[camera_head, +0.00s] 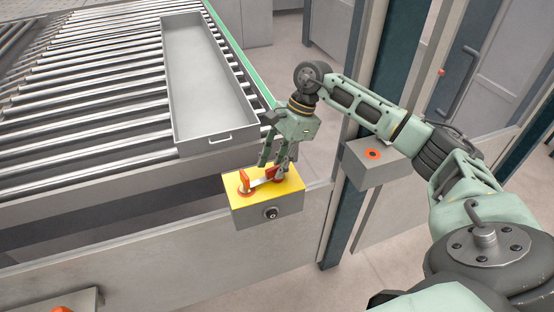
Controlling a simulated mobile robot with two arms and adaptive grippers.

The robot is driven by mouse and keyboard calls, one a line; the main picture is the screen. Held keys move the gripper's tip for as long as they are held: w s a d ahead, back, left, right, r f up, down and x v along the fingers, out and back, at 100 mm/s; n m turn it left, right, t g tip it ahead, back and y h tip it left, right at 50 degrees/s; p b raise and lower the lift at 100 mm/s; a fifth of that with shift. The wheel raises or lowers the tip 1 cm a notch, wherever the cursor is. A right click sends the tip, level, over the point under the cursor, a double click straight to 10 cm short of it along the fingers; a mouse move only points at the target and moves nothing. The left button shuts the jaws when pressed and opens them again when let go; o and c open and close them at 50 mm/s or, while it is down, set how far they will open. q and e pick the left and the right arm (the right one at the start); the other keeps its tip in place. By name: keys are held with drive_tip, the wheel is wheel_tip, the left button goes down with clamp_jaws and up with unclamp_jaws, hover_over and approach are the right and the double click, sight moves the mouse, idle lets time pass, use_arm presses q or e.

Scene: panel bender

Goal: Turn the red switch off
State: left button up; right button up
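The red switch (245,182) sits on the yellow top of a small grey box (265,205) at the edge of the conveyor frame. It has red-orange parts at both ends and a pale bar between them. My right gripper (271,169) points down just above the switch. Its two fingers are apart, with the tips close to the bar and the right-hand red part. I cannot tell whether they touch it. The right fingers partly hide the right end of the switch. My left gripper is not in view.
A long grey tray (183,140) lies on the roller conveyor (85,100) behind the box. A grey box with an orange button (372,154) is mounted on a post to the right. Another orange button (62,310) shows at the lower left. Open floor lies behind the gripper.

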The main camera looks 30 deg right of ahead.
drive_tip(key=shift+s, duration=0.1)
drive_tip(key=shift+c, duration=0.7)
clamp_jaws()
